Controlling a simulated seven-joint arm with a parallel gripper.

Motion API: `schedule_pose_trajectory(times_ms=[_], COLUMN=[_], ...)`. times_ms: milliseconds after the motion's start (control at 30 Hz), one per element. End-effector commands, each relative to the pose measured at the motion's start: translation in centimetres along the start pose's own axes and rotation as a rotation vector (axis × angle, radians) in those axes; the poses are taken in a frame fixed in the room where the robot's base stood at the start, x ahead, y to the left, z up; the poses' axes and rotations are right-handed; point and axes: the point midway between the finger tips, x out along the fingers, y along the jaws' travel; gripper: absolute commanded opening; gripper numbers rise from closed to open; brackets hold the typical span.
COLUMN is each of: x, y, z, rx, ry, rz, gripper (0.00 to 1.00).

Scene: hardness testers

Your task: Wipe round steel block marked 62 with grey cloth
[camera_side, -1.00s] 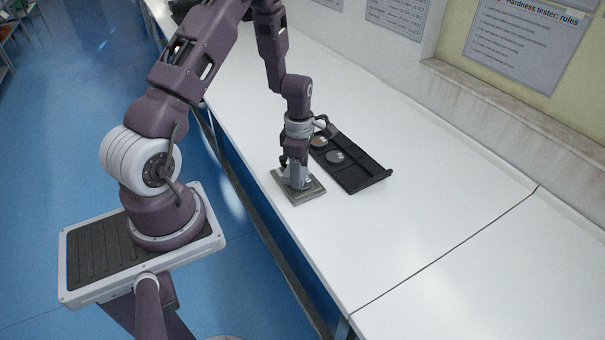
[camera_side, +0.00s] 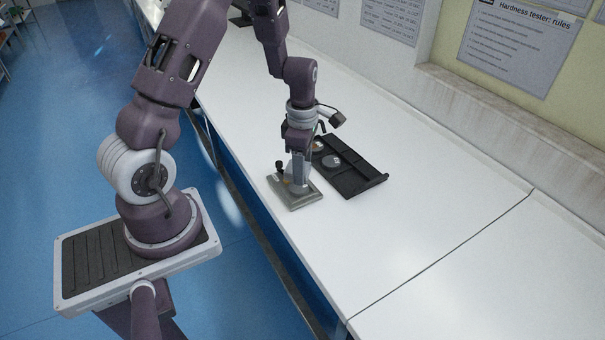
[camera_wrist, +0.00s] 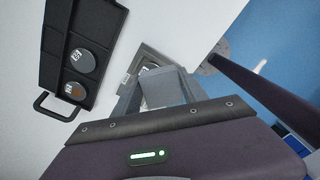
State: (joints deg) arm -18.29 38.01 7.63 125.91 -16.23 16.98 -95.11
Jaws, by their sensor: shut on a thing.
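My gripper (camera_side: 299,183) points down over a square grey metal-looking plate (camera_side: 297,204) near the table's front edge. The plate (camera_wrist: 151,49) also shows behind the fingers in the wrist view. My gripper (camera_wrist: 165,90) is shut on a flat light-grey piece (camera_wrist: 172,86), which looks like the grey cloth. A round shape (camera_wrist: 150,67) on the plate is partly hidden behind it. Two round steel blocks lie in the black tray: one block (camera_wrist: 83,61) has a pale label, the other (camera_wrist: 74,91) a brownish patch. I cannot surely read either mark.
The black tray (camera_side: 357,184), with a loop handle (camera_wrist: 47,108) in the wrist view, lies close to the right of the plate. A small dark knob (camera_side: 279,165) stands at the plate's left. The white table (camera_side: 430,210) is clear to the right.

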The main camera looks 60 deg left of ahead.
Motion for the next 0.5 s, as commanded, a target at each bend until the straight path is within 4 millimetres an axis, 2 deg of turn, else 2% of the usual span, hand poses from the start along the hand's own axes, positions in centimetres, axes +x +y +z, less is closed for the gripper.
schedule_pose_trajectory(times_ms=[200,500], x=[-1.7,-1.9], y=[0.0,0.0], z=[0.0,0.0], rx=[0.001,0.0], ry=[-0.001,0.0], rz=[0.001,0.0], gripper=[0.06,0.06])
